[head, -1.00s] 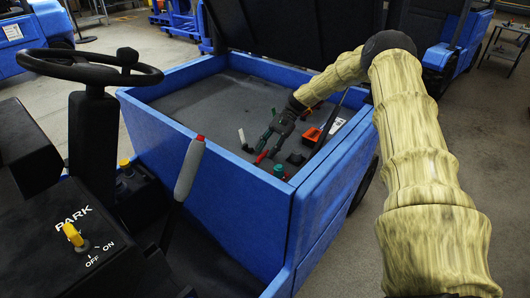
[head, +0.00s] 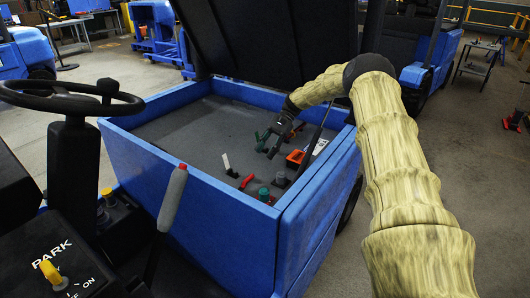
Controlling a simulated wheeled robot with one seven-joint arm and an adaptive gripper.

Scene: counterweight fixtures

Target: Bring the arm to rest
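My arm, in a pale ribbed yellow sleeve, reaches from the right over the open blue compartment (head: 180,170). My gripper (head: 267,144) hangs above the compartment's grey floor, left of an orange part (head: 296,158). Its two dark greenish fingers look spread, with nothing seen between them. A red handle (head: 247,181) and a white lever (head: 226,163) stand apart from it, nearer the camera. A dark knob (head: 281,180) and a teal knob (head: 264,194) sit by the near right corner.
A raised black lid (head: 265,45) stands behind the compartment, and a thin dark rod (head: 322,125) rises beside my arm. A red-tipped grey lever (head: 172,198), a steering wheel (head: 70,95) and a yellow PARK key (head: 50,272) are at left.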

